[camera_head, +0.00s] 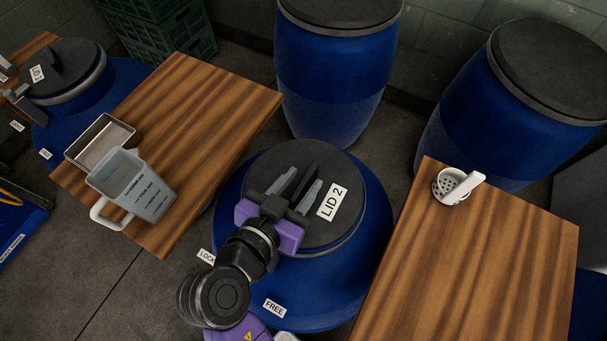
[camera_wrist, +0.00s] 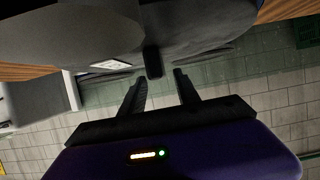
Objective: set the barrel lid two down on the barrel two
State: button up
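The barrel lid two (camera_head: 290,230), a dark grey disc with a "LID 2" label and an upright black fin handle (camera_head: 302,172), lies on top of the blue barrel two (camera_head: 372,225) in the head view. A grey rim shows around its edge; I cannot tell how fully it is seated. My gripper (camera_head: 296,190) is at the lid, its two fingers on either side of the handle. In the wrist view my gripper (camera_wrist: 160,88) is open, with a gap between each finger and the handle (camera_wrist: 152,62). "LOCK" and "FREE" labels are on the barrel's shoulder.
A left wooden table (camera_head: 215,100) holds a measuring jug (camera_head: 135,185) and a tray (camera_head: 75,152). A right wooden table (camera_head: 480,270) holds a white perforated cup (camera_head: 452,186). Other lidded blue barrels stand behind (camera_head: 335,75), at right (camera_head: 500,120) and at far left (camera_head: 70,125).

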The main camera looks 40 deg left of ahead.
jog(key=b+v, duration=0.1)
jog(key=v, duration=0.9)
jog(key=shift+s+d+r, duration=0.1)
jog(key=shift+s+r, duration=0.15)
jog(key=shift+s, duration=0.05)
